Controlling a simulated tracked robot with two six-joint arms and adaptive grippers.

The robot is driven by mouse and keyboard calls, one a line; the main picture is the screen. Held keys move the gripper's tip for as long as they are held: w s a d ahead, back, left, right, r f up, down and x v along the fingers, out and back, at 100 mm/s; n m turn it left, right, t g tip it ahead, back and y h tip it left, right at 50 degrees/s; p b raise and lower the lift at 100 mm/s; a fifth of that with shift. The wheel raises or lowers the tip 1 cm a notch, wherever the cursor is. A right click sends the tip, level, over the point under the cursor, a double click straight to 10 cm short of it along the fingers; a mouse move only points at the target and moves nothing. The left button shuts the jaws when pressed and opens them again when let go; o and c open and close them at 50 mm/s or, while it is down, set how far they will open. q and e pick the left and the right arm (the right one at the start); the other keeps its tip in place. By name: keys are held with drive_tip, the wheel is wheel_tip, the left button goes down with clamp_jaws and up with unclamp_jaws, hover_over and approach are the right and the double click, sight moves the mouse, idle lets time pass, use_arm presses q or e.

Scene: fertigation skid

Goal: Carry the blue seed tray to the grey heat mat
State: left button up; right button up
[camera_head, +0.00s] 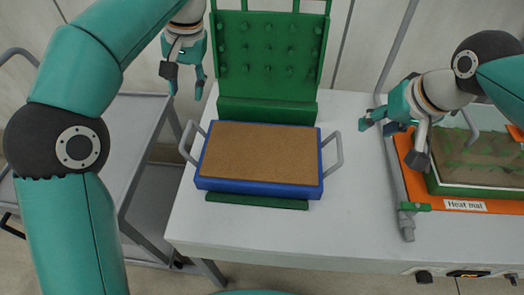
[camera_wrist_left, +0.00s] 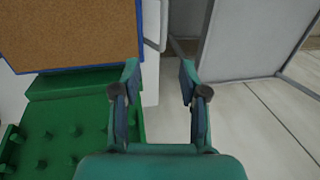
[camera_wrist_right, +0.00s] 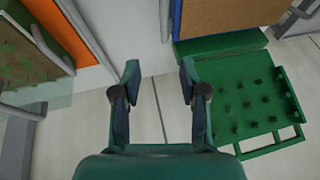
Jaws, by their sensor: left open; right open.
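The blue seed tray (camera_head: 258,188), filled level with brown material, sits flat on a green base (camera_head: 256,202) on the white table. Grey handles stand at its left (camera_head: 188,142) and right (camera_head: 333,153) ends. An orange mat (camera_head: 501,208) labelled "Heat mat" lies at the right, with a green-rimmed tray on it; I see no grey mat. My left gripper (camera_head: 186,80) is open and empty, behind and above the tray's left end. My right gripper (camera_head: 393,143) is open and empty, between the tray and the orange mat, right of the right handle.
A green studded plate (camera_head: 265,55) stands raised behind the blue tray. A grey pipe (camera_head: 402,190) runs along the orange mat's left edge. A clear panel (camera_wrist_right: 40,95) is near that mat. A grey cart (camera_head: 130,135) stands left of the table. White tabletop is free right of the blue tray.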

sight(185, 134)
use_arm(q)
drive_tip(key=a+f, duration=0.1)
drive_tip(key=f, duration=0.4)
drive_tip(key=a+f, duration=0.1)
drive_tip(key=f, duration=0.5)
drive_tip(key=a+f, duration=0.2)
drive_tip(key=f, duration=0.3)
drive_tip(key=shift+f, duration=0.35)
use_arm(e)
drive_tip(key=x, duration=1.7)
drive_tip(key=shift+a, duration=0.3)
use_arm(q)
clamp_jaws()
use_arm(e)
clamp_jaws()
use_arm(q)
drive_tip(key=shift+r, duration=0.1)
use_arm(e)
drive_tip(key=shift+w+r, duration=0.1)
drive_tip(key=shift+r, duration=0.05)
